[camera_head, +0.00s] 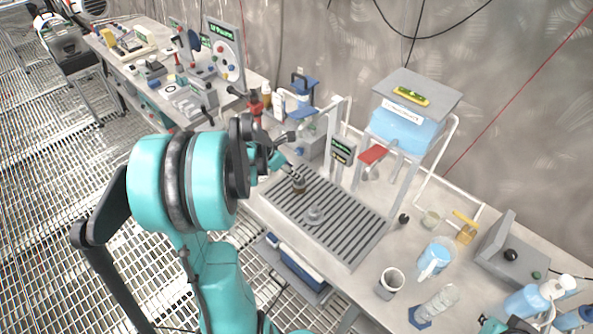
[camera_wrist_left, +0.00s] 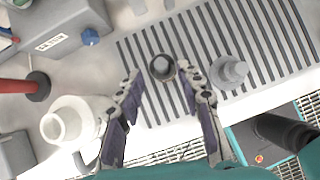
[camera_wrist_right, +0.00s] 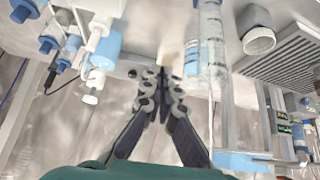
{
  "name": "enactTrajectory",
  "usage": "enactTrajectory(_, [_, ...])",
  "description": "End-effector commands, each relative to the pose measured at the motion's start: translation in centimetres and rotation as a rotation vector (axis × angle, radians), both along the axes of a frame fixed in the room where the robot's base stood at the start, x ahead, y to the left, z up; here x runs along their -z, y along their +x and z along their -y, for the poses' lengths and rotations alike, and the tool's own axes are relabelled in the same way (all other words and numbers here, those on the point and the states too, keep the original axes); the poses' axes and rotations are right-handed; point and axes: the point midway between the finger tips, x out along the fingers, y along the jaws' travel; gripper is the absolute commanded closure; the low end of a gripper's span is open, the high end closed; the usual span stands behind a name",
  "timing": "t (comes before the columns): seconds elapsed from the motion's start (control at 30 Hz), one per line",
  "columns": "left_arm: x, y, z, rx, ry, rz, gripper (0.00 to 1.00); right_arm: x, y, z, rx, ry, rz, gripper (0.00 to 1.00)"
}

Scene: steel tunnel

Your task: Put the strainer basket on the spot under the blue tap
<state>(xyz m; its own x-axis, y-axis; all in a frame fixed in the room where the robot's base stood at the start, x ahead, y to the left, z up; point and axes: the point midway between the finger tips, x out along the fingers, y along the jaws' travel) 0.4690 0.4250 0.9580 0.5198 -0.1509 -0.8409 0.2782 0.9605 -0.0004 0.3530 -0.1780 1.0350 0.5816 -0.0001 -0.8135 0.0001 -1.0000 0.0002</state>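A small round dark-rimmed cup with a grey middle, which looks like the strainer basket (camera_wrist_left: 162,67), sits on the slotted drain tray (camera_wrist_left: 289,25); it also shows in the head view (camera_head: 298,185). My left gripper (camera_wrist_left: 161,80) is open above the tray, its fingers apart on either side of the cup in the wrist picture. I cannot tell whether they touch it. A grey stepped round piece (camera_head: 315,215) stands on the tray beside it. My right gripper (camera_wrist_right: 160,75) is shut and empty.
A water tank on a stand (camera_head: 405,128) rises behind the tray. A grey box with a blue knob (camera_wrist_left: 90,36) and a white cup (camera_wrist_left: 68,122) are left of the tray.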

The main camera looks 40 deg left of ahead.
Motion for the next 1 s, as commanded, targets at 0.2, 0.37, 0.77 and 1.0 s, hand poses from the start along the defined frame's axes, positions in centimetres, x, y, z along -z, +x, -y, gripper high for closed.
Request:
enactTrajectory(0.2, [-4.3, -2.5, -0.7, -0.001, -0.001, 0.0, 0.63, -1.9, 0.0, 0.0, 0.0, 0.0, 0.0, 1.0])
enactTrajectory(0.37, [-5.9, -3.5, -1.0, 0.0, 0.0, 0.001, 0.63, -2.4, 0.0, 0.0, 0.0, 0.0, 0.0, 1.0])
enactTrajectory(0.77, [-9.3, -5.0, 11.9, 0.908, 0.598, 0.073, 0.63, -2.5, 0.0, 0.0, 0.0, 0.0, 0.0, 1.0])
enactTrajectory(1.0, [-10.3, -9.2, 21.2, 1.868, 1.237, 0.178, 0.63, -2.5, 0.0, 0.0, 0.0, 0.0, 0.0, 1.0])
